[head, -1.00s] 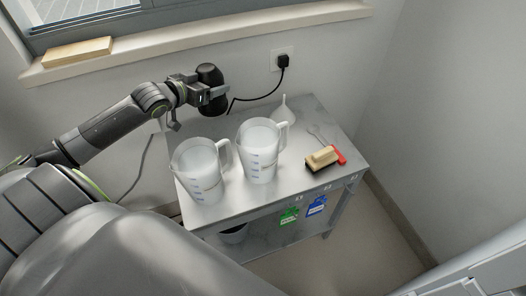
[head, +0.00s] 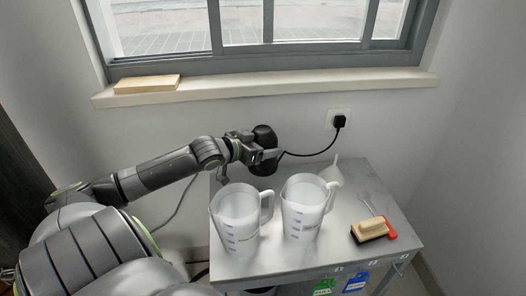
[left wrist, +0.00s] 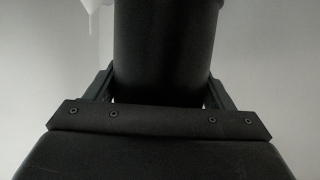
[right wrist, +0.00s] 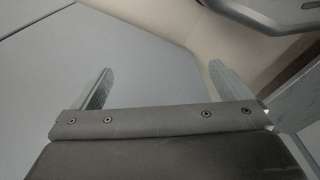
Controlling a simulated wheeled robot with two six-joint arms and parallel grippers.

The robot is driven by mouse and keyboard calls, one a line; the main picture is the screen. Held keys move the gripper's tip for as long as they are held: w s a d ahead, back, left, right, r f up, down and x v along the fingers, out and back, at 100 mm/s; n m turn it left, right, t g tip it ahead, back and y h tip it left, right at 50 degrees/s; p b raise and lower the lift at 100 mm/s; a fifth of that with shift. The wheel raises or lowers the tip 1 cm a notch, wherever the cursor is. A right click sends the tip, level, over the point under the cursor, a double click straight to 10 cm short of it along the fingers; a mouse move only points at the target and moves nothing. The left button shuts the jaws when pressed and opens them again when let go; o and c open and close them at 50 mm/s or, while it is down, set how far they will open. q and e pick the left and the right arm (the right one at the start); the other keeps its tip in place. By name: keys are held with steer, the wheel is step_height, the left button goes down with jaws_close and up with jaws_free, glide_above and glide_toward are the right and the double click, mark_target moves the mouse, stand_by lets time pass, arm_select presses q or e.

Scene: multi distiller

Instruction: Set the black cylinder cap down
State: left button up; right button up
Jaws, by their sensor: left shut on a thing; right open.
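The black cylinder cap (head: 264,146) is upright in my left gripper (head: 264,157), at the back left of the steel table (head: 262,262). My left gripper is shut on it. In the left wrist view the cap (left wrist: 165,50) fills the space between the two fingers (left wrist: 160,88). A black cord runs from beside the cap to the wall plug. My right gripper (right wrist: 155,85) shows only in the right wrist view, open and empty, away from the table objects.
Two white measuring jugs (head: 238,222) (head: 304,212) stand on the table in front of the cap. A white funnel (head: 332,172), a wooden brush (head: 370,229) and a red-handled tool (head: 390,229) are to the right. The black plug (head: 340,121) is in the wall socket. A wood block (head: 147,84) lies on the windowsill.

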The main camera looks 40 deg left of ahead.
arm_select(q)
steer(key=shift+f+b, duration=0.65)
steer(key=shift+f, duration=0.1)
steer(key=shift+f+b, duration=0.75)
steer(key=shift+b, duration=0.1)
steer(key=shift+f+b, duration=0.45)
steer(key=shift+b, duration=0.05)
step_height(320, 180, down, 2)
steer(key=shift+f+b, duration=0.1)
steer(key=shift+b, duration=1.05)
steer(key=shift+f, duration=0.15)
arm_select(e)
steer(key=w+a+r+t+y, duration=0.1)
steer(key=w+a+r+t, duration=0.2)
steer(key=r, duration=0.6)
steer(key=shift+w+r+y, duration=0.3)
steer(key=shift+w+r, duration=0.1)
steer(key=shift+w, duration=0.3)
arm_select(q)
steer(key=shift+f+b, duration=0.15)
steer(key=shift+b, duration=0.15)
arm_select(e)
steer(key=shift+a, duration=0.1)
arm_select(q)
steer(key=o, duration=1.4)
steer(key=shift+o, duration=0.2)
